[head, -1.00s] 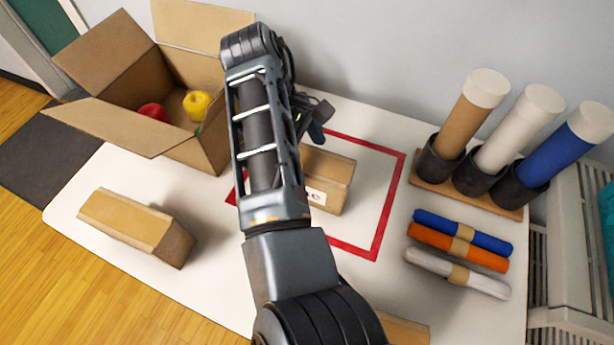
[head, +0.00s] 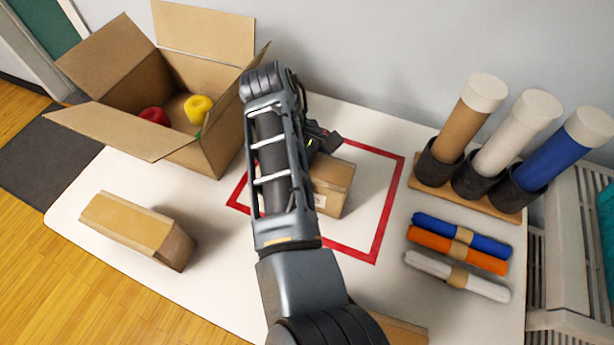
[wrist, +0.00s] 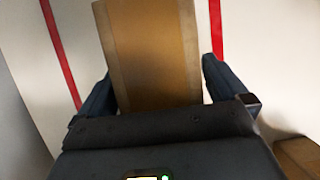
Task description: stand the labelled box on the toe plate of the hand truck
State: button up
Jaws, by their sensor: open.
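A brown cardboard box (head: 334,186) lies inside a red taped square (head: 384,215) on the white table. Part of a white label shows on its near side, mostly hidden by my arm. My gripper (head: 325,140) is over this box and partly hidden behind my own arm links. In the wrist view, the box (wrist: 155,50) sits between the two spread fingers of my gripper (wrist: 158,78), with a narrow gap visible on the right side. No hand truck shows in either view.
Another closed box (head: 135,222) lies at the left, and one (head: 405,330) is partly visible at the front edge. An open carton (head: 180,155) holds red and yellow items.

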jog(key=shift+f, duration=0.2)
dwell(0.3)
jog(key=c, duration=1.4)
jog(key=shift+r, duration=0.15)
